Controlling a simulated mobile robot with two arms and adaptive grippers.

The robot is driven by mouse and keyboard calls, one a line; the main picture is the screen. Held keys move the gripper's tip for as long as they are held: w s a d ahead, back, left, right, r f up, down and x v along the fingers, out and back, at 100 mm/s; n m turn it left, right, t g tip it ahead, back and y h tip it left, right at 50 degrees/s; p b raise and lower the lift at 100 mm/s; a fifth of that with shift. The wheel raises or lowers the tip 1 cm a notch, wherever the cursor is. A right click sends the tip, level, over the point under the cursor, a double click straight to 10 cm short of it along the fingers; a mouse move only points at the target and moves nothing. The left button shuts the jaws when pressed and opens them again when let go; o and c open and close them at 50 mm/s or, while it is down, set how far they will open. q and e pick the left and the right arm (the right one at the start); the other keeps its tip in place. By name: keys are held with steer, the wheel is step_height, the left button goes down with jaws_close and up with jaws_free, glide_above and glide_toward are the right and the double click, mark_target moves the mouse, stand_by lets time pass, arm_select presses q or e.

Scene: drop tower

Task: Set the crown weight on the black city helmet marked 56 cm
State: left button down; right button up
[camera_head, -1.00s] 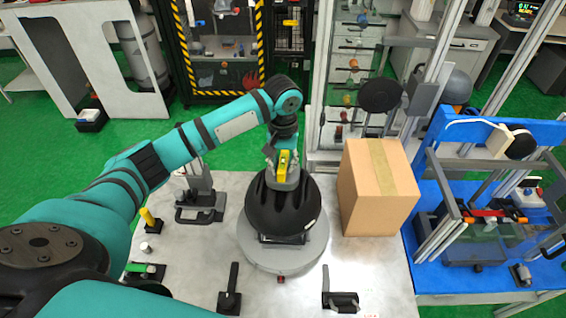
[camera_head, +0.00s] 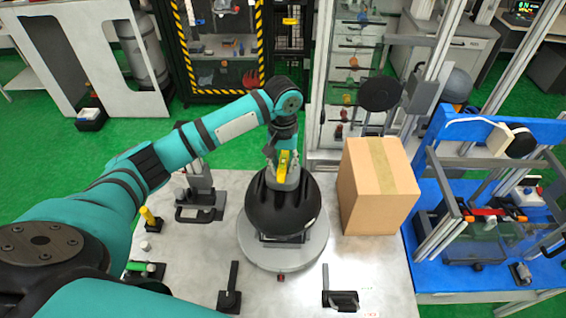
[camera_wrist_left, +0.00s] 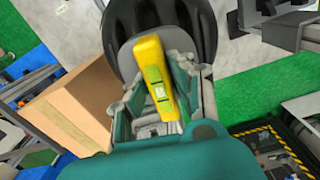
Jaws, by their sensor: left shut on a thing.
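A black helmet (camera_head: 283,212) sits on a round grey plate (camera_head: 257,253) in the middle of the metal table; its size mark cannot be read. It also shows behind the fingers in the left wrist view (camera_wrist_left: 197,24). My left gripper (camera_head: 284,176) points down over the crown. It is shut on a grey piece with a yellow spirit level, which I take to be the crown weight (camera_head: 286,186). In the left wrist view the crown weight (camera_wrist_left: 157,75) lies between the fingers, against or just above the shell; I cannot tell if it touches. My right gripper is not in view.
A cardboard box (camera_head: 377,195) stands right of the helmet. A blue bench (camera_head: 430,275) with a frame is at the far right. Black clamps (camera_head: 229,290) line the table's front, and a black-based stand (camera_head: 203,208) is left of the helmet.

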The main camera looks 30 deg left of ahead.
arm_select(q)
steer(key=shift+f, duration=0.35)
stand_by(0.6)
steer(key=c, duration=1.1)
jaws_free()
steer(key=shift+o, duration=0.2)
steer(key=shift+s+f, duration=0.1)
steer(key=shift+f, duration=0.05)
step_height(320, 180, up, 12)
